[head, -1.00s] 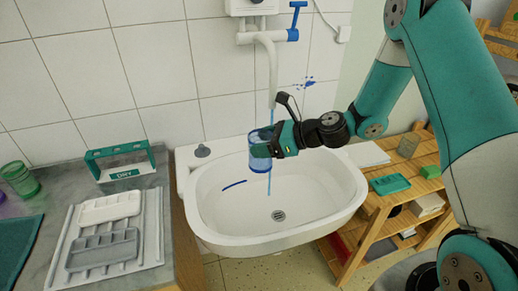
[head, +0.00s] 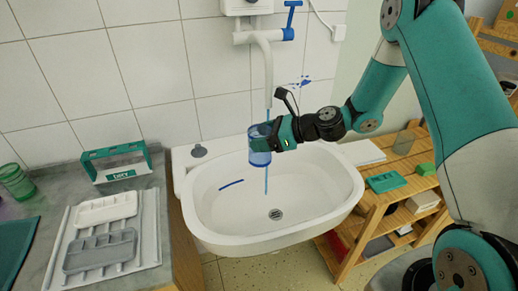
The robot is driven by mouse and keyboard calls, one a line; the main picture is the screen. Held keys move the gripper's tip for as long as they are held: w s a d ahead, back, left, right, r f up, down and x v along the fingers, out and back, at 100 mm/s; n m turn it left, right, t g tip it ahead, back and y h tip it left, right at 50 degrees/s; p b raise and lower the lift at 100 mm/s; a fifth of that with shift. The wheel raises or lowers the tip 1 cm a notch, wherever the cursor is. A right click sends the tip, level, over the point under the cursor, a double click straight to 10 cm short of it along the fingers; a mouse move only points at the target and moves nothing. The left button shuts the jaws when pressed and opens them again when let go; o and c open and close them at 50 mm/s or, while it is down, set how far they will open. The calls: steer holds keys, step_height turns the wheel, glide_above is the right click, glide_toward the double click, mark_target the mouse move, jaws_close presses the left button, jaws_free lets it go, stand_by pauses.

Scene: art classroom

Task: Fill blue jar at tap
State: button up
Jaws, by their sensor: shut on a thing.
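The blue jar (head: 260,158) is see-through and held upright over the white sink (head: 330,192), just below the spout of the tap (head: 267,70). Its lower part looks darker blue than its upper part. My gripper (head: 273,134) is shut on the jar from the right and hides part of its side. The tap's blue lever (head: 291,17) points up. A thin blue stream (head: 266,181) shows below the jar, above the basin. I cannot tell whether it runs past the jar or spills from it.
A grey plug (head: 198,151) sits on the sink's rim.

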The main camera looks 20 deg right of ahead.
steer(key=w+d+p, duration=0.1)
steer(key=w+d, duration=0.3)
steer(key=w, duration=0.1)
stand_by(0.6)
stand_by(6.9)
